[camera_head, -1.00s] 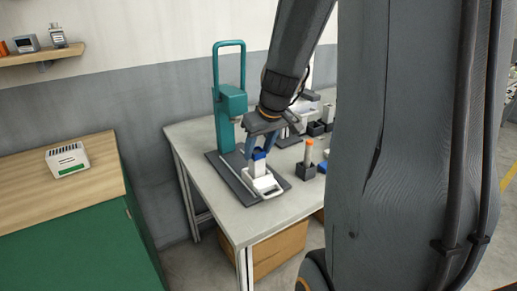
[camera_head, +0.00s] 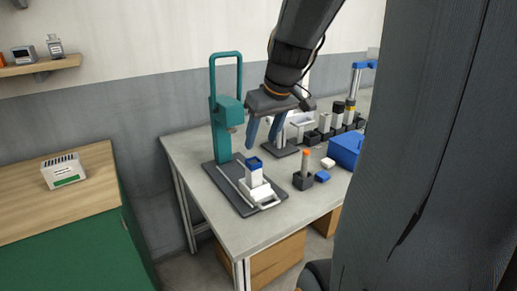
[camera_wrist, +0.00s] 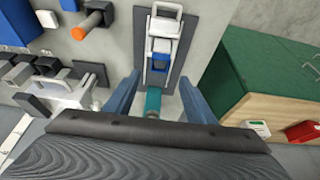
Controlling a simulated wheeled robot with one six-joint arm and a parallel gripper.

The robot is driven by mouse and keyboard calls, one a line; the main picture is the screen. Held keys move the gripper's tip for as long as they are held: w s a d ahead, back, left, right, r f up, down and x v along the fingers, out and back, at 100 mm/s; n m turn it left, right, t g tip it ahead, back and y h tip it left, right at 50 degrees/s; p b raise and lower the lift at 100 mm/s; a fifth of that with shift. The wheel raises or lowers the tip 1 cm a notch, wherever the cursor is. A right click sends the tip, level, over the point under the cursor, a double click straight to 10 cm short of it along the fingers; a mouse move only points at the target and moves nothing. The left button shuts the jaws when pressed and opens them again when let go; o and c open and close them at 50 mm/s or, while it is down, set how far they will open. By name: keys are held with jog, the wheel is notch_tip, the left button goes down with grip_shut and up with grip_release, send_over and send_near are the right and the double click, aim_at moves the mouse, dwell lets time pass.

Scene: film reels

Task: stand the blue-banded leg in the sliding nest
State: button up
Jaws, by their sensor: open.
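My gripper (camera_head: 264,137) is open and empty. It is above and behind the leg, apart from it. In the wrist view my gripper (camera_wrist: 158,98) has its two blue fingers spread wide, with the press head between them.
An orange-topped post stands in a dark holder (camera_head: 303,180) right of the press. The front of the grey table (camera_head: 250,232) is clear.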

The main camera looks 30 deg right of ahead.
jog(key=s+a+f+g, duration=0.1)
jog(key=s+a+f, duration=0.3)
jog(key=a+f, duration=0.1)
jog(key=s+a+f+g, duration=0.1)
jog(key=s+a+f, duration=0.2)
jog(key=a+f, duration=0.2)
jog(key=s+a+f+g, duration=0.2)
jog(key=s+a+f, duration=0.2)
jog(key=a+f, duration=0.1)
jog(key=shift+s, duration=0.35)
jog(key=shift+r, duration=0.1)
